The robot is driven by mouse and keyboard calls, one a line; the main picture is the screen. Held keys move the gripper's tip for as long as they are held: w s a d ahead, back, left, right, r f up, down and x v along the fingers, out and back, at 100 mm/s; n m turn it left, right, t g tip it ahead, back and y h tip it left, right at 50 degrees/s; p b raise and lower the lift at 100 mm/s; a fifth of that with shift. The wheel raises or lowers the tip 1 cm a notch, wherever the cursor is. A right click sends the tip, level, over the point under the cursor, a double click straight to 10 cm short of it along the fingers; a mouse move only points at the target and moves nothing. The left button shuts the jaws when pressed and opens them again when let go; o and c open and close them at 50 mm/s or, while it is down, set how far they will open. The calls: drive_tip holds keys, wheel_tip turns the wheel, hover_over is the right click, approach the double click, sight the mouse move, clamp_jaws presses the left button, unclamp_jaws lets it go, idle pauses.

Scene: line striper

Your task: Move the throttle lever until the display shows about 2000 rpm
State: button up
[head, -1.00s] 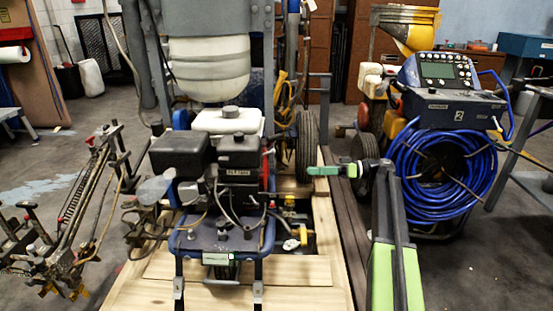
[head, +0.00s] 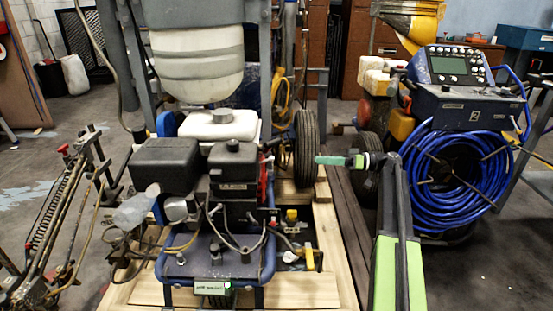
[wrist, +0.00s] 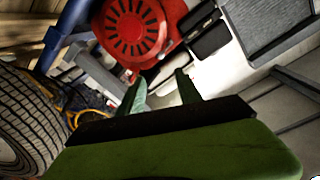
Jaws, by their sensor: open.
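The line striper's engine (head: 236,180) is black with a red side and sits on a blue-railed frame at the middle. A small pale green display (head: 211,288) is at the front of that frame; its digits are too small to read. I cannot pick out the throttle lever among the engine's parts and cables. My gripper (head: 318,160) is to the right of the engine, pointing left, apart from it. In the wrist view my gripper (wrist: 162,90) has its two green fingers apart with nothing held. The engine's red round slotted cover (wrist: 133,27) lies beyond the fingertips.
A second machine with a coiled blue hose (head: 450,180) is at the right. Wooden planks (head: 330,250) lie under the striper.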

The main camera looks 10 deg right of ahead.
approach(265, 161)
drive_tip(key=w+a, duration=0.4)
drive_tip(key=a, duration=0.1)
drive_tip(key=shift+s+d+f, duration=0.1)
drive_tip(key=shift+s+d, duration=0.1)
clamp_jaws()
idle(1.1)
